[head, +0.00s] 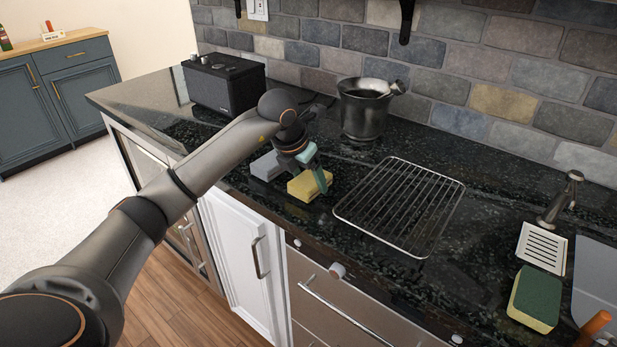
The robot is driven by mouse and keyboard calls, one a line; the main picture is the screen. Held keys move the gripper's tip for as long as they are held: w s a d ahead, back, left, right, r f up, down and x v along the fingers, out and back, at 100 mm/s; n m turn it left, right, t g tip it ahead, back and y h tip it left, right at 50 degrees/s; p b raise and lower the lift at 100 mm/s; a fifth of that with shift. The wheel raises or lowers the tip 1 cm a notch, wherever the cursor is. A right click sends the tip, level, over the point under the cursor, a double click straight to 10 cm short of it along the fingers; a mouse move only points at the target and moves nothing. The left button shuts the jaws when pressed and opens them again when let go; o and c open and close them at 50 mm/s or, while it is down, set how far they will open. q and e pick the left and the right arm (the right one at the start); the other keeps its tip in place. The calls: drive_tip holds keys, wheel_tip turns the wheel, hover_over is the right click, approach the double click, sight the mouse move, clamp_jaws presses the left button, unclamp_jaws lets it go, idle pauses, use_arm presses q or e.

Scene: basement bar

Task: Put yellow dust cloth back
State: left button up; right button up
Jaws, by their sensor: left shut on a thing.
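The yellow dust cloth (303,187) appears as a small yellow block low over the dark counter, left of the wire rack. My left gripper (316,172) reaches down from the left and is shut on it, with a teal finger showing on its right side. The wrist hides part of the grip. I cannot tell whether the cloth touches the counter. My right gripper is not in view.
A grey block (266,166) lies beside the cloth. A metal wire rack (411,197), a dark metal bucket (362,116) and a black speaker (222,84) stand on the counter. A green and yellow sponge (537,295) lies near the sink (596,270). Brick wall behind.

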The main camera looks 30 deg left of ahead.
use_arm(q)
drive_tip(key=o, duration=1.4)
drive_tip(key=v, duration=1.2)
drive_tip(key=shift+p, duration=0.3)
